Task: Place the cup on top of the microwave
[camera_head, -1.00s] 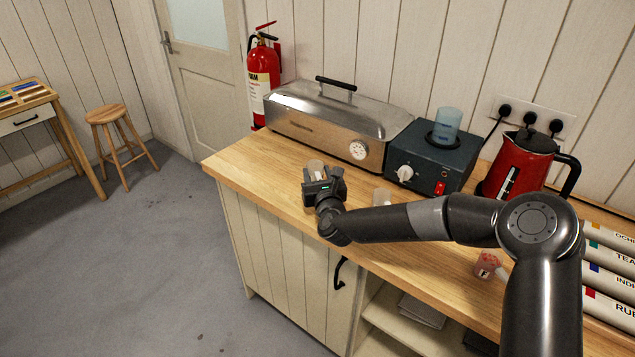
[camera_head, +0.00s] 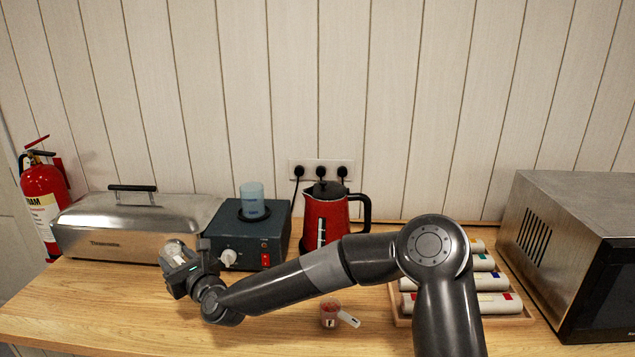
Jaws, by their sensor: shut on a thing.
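My gripper (camera_head: 181,262) is at the left, in front of the steamer and the hot plate unit. It is shut on a small clear cup (camera_head: 175,248), which shows at the fingertips, partly hidden by the gripper. I cannot tell how far above the worktop the cup is. The microwave (camera_head: 575,203) stands at the far right, cut off by the picture's edge. Its flat metal top is bare where it shows, and it is well apart from my gripper.
A blue beaker (camera_head: 252,200) stands on the dark hot plate unit (camera_head: 270,233). A red kettle (camera_head: 323,218), a rack of labelled tubes (camera_head: 490,303) and a small reddish cup (camera_head: 330,313) lie between gripper and microwave. The steamer (camera_head: 120,222) is at left.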

